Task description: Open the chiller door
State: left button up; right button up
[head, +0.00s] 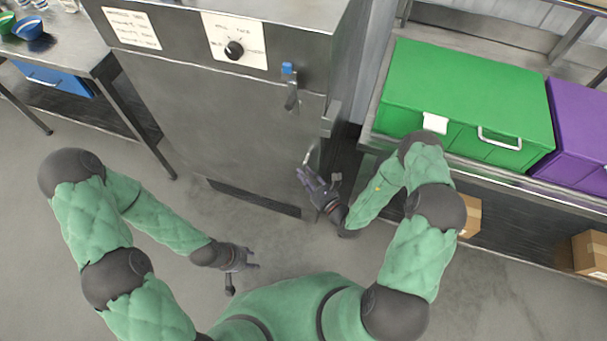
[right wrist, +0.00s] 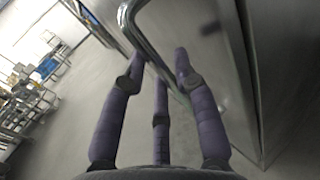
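The chiller is a tall steel cabinet with a broad grey door (head: 225,130) in the middle of the head view. A bright metal handle (head: 312,155) is at the door's lower right; it shows as a curved bar in the right wrist view (right wrist: 150,37). My right gripper (head: 311,178) is open at the handle. In the right wrist view its fingers (right wrist: 162,68) are spread, with the bar passing close to or between their tips; I cannot tell whether they touch. The door looks shut. My left gripper (head: 252,259) is open and empty over the floor, away from the chiller.
Green (head: 465,90) and purple (head: 585,130) bins stand on the right bench. A steel table (head: 85,60) stands left. Floor before the door is clear apart from my arms.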

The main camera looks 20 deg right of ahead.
jog(key=shift+w+a, duration=0.2)
jog(key=shift+w, duration=0.25)
grip_shut()
